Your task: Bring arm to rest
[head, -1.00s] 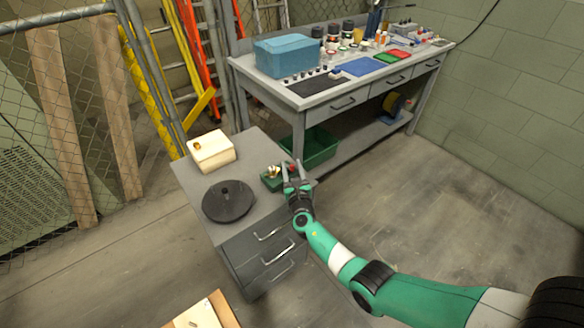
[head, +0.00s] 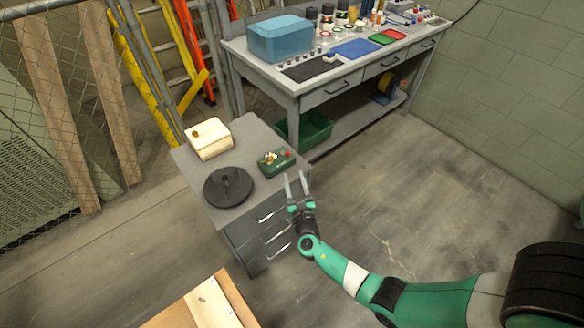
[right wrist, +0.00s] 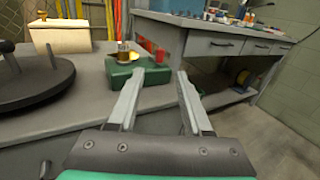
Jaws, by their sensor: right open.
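My right gripper (head: 297,188) is open and empty, just off the front right edge of the grey drawer cabinet (head: 250,140). In the right wrist view its two fingers (right wrist: 155,98) point toward a small green box (right wrist: 135,76) with a brass-coloured fitting and a red part on top. The fingers do not hold the box. The green box (head: 276,162) sits on the cabinet top, apart from the gripper. My left gripper does not show.
A black round disc (head: 228,187) and a cream box (head: 209,139) share the cabinet top. A workbench (head: 320,90) with a blue case (head: 281,39) stands behind, a green bin (head: 312,130) under it. A wooden box (head: 205,305) is at the front. The floor to the right is clear.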

